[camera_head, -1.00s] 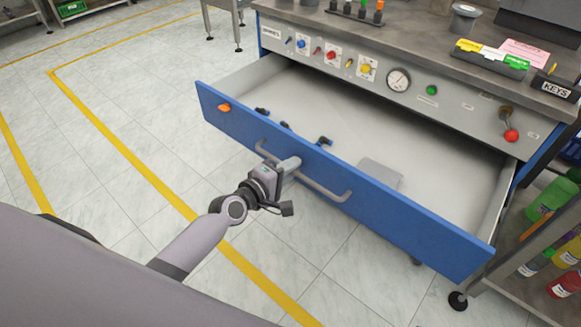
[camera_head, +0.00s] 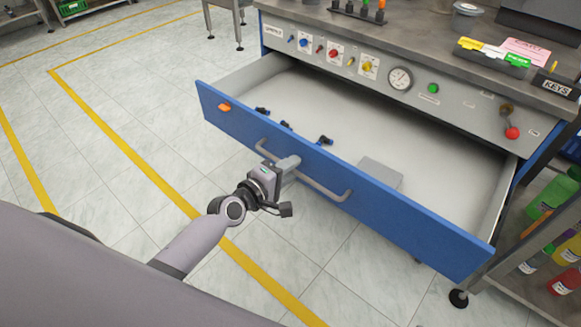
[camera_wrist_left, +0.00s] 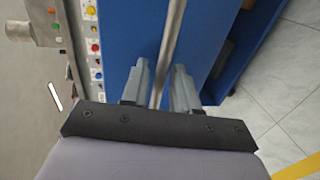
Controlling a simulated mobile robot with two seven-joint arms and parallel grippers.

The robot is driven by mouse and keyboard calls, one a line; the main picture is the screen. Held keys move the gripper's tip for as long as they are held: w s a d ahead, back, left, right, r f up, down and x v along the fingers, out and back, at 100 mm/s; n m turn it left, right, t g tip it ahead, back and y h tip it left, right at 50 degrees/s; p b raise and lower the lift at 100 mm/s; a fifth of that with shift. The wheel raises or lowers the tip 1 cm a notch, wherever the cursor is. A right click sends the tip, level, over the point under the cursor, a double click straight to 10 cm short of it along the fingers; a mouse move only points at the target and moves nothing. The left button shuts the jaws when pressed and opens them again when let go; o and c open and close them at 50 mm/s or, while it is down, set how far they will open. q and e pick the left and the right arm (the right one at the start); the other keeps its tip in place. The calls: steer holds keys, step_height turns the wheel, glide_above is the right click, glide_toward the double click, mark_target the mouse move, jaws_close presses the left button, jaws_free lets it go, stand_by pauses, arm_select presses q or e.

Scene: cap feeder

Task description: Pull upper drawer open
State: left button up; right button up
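The upper drawer (camera_head: 430,229) has a blue front and stands far out of the workbench, its light inside showing. Its grey bar handle (camera_head: 325,189) runs along the front. My left gripper (camera_head: 287,164) is at the left part of the handle. In the left wrist view the handle (camera_wrist_left: 172,40) passes between the two fingers of the left gripper (camera_wrist_left: 162,72), which stand apart with some gap beside the bar. Finger contact with the bar is hard to judge. My right gripper is not in view.
Small dark-blue parts (camera_head: 325,140) and a grey block (camera_head: 380,174) lie in the drawer. The workbench panel (camera_head: 450,100) above carries buttons and a gauge. A shelf with bottles (camera_head: 565,283) stands at the right. The floor left of the drawer is clear.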

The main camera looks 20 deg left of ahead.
arm_select(q)
steer(key=p+v, duration=0.1)
steer(key=v, duration=0.5)
steer(key=shift+s, duration=0.35)
steer(key=shift+a, duration=0.1)
steer(key=s+d+f+m+g+y, duration=0.1)
steer(key=s+f+m+g, duration=0.15)
steer(key=s+m, duration=0.55)
steer(key=s+d+f+m+g+y, duration=0.15)
steer(key=s+f+m, duration=0.25)
steer(key=s+m, duration=0.4)
step_height(320, 180, up, 12)
steer(key=s+a+p, duration=0.1)
steer(key=s+p, duration=0.1)
steer(key=p, duration=1.3)
steer(key=shift+s+a+r+y+p, duration=0.15)
steer(key=shift+s+a+y+p, duration=0.2)
